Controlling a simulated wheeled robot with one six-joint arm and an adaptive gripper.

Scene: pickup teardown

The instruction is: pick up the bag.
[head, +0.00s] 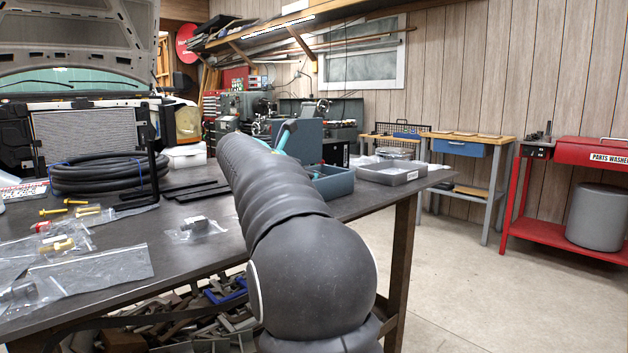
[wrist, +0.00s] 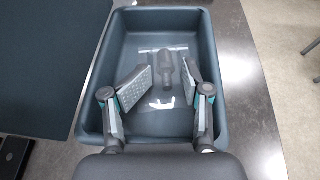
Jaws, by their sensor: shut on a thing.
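A clear plastic bag (wrist: 166,70) with a grey cylindrical part in it shows in the wrist view, over the floor of a blue-grey bin (wrist: 103,80). In the head view the bin (head: 336,188) stands near the table's right end. My arm hides most of the gripper and the bag there.
A grey tray (head: 391,177) stands right of the bin in the head view. A bag with a dark part (head: 198,229) and other clear bags lie on the table (head: 165,270) at left, near coiled black hose (head: 105,173). A dark blue panel (wrist: 50,60) lies left of the bin.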

